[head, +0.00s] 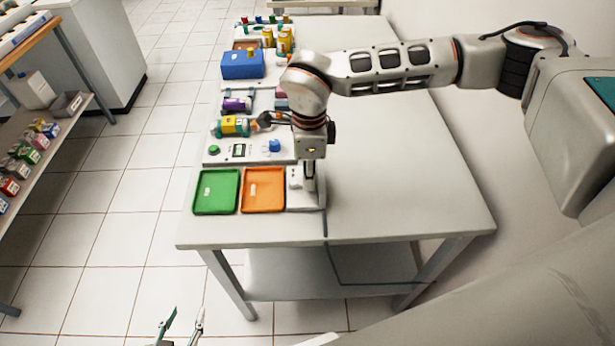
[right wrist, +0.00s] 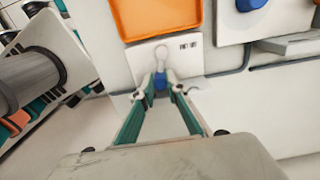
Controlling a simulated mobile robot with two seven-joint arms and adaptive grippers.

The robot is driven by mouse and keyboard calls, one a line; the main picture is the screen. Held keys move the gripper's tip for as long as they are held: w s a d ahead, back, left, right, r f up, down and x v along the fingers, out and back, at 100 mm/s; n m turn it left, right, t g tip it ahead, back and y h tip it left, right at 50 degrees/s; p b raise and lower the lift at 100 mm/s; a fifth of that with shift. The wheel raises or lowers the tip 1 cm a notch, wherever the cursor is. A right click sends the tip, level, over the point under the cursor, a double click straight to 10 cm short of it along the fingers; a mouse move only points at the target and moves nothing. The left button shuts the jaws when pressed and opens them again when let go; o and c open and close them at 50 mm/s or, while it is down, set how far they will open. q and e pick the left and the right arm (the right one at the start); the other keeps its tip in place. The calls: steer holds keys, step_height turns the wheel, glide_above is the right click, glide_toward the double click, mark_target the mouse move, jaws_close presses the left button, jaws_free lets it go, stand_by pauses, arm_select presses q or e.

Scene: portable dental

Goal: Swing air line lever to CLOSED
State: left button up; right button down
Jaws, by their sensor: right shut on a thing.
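The air line lever (right wrist: 159,82) shows in the right wrist view as a blue handle, with a pale round part beyond it on a white plate (right wrist: 196,66). Small dark lettering stands on the plate, too small to read. My right gripper (right wrist: 162,88) is shut on the blue handle; its fingertips hide part of it. In the head view my right gripper (head: 309,186) reaches down to the plate (head: 299,201) beside the orange tray, and the lever is hidden there. My left gripper (head: 188,311) is open and empty at the bottom edge, low over the floor.
A green tray (head: 216,207) and an orange tray (head: 263,206) lie left of the plate. Behind them are a control panel with a blue knob (head: 274,145), a yellow bottle (head: 232,125) and a blue box (head: 242,72). The table's right half (head: 400,170) is clear.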

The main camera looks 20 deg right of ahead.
steer(key=shift+w+d+r+n, duration=0.1)
steer(key=shift+w+n, duration=0.15)
steer(key=shift+n, duration=0.4)
steer(key=shift+w+d+n, duration=0.1)
steer(key=shift+w+n, duration=0.1)
steer(key=shift+n, duration=0.45)
steer(key=c, duration=2)
jaws_free()
step_height(320, 180, up, 12)
